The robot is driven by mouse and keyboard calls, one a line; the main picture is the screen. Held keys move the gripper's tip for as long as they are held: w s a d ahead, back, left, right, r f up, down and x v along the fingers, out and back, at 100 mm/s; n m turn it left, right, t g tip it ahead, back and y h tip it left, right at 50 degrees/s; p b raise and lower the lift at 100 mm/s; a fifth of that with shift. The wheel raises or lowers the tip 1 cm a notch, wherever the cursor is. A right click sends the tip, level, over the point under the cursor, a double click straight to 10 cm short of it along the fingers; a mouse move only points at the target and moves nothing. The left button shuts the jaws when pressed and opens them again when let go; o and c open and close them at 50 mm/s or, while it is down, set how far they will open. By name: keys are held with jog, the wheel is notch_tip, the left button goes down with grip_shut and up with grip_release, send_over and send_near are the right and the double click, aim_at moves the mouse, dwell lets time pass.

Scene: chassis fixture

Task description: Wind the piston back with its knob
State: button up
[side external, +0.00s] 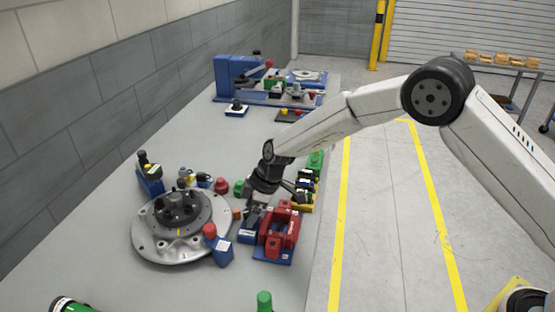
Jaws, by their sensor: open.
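My gripper (255,214) points down over the bench, just left of a red caliper-like fixture (280,228) on a blue base (273,255). Its jaws are open, with the tips close above or beside a small blue block (247,237); I cannot tell whether they touch it. Red and green knobs stand nearby, but I cannot tell which belongs to the piston. A red knob (209,230) tops a blue block (221,252) left of the fixture. The piston itself cannot be made out at this size.
A round metal hub plate (160,238) lies left of my gripper. Small coloured parts stand behind it, including a red knob (221,184). A green-topped post (264,300) is at the front. A blue fixture station (236,77) stands at the back.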

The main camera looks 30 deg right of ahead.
jog(key=n+g, duration=0.1)
jog(key=n, duration=0.1)
jog(key=n+g, duration=0.1)
jog(key=n, duration=0.2)
jog(key=shift+w+y, duration=0.1)
jog(key=shift+y, duration=0.2)
jog(key=v, duration=0.8)
jog(key=s+d+m+t+h, duration=0.1)
jog(key=s+d+m+h, duration=0.1)
jog(key=s+d+m, duration=0.5)
jog(key=s+d+r+m+t+h, duration=0.1)
jog(key=s+d+m+h, duration=0.1)
jog(key=s+d+m, duration=0.6)
jog(key=shift+s+d+r, duration=0.2)
jog(key=shift+s+d, duration=0.6)
jog(key=shift+s, duration=2.35)
jog(key=shift+s, duration=0.1)
jog(key=s+m, duration=0.1)
jog(key=s+d, duration=0.1)
jog(key=s, duration=0.1)
jog(key=s+m, duration=0.1)
jog(key=s, duration=0.1)
jog(key=shift+s+d+f+m+t+h, duration=0.15)
jog(key=shift+d+f+m+t+h, duration=0.15)
jog(key=shift+d+f, duration=0.1)
